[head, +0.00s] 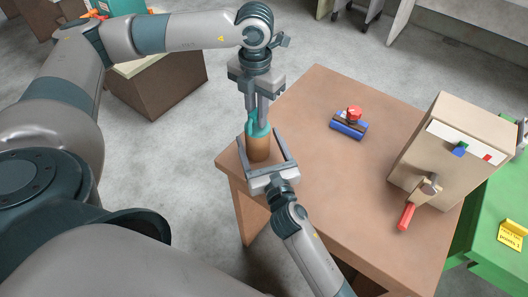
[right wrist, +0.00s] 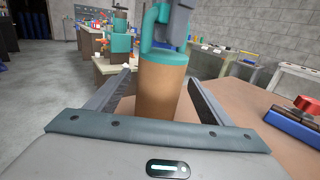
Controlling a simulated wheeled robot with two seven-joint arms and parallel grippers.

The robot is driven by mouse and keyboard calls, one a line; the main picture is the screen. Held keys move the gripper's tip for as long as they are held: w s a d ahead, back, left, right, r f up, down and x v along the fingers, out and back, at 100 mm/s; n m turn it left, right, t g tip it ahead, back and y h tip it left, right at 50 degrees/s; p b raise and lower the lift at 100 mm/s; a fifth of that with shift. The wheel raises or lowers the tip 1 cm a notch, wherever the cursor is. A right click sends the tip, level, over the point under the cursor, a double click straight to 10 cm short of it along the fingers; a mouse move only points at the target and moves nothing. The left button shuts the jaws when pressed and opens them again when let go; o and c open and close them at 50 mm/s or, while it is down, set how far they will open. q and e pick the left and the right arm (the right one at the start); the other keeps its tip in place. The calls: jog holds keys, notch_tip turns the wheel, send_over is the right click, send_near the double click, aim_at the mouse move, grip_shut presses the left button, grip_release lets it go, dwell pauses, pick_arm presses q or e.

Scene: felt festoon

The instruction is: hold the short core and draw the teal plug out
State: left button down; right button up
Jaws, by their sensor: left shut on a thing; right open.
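The short core (head: 258,152) is a brown cylinder standing upright near the left corner of the brown table. The teal plug (head: 257,130) sits at its top, with a raised loop handle. In the right wrist view the core (right wrist: 163,95) stands between my right fingers, and the plug (right wrist: 160,57) covers its top end. My left gripper (head: 258,116) comes down from above and is shut on the plug's handle. My right gripper (head: 259,136) is open, its fingers on either side of the core with visible gaps. How deep the plug sits inside is hidden.
A blue block with a red knob (head: 350,122) lies mid-table. A beige box with a red-handled crank (head: 446,150) stands at the right. A green surface with a yellow sign (head: 512,234) is beyond it.

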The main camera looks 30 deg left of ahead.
jog(key=shift+x, duration=0.85)
jog(key=c, duration=1.2)
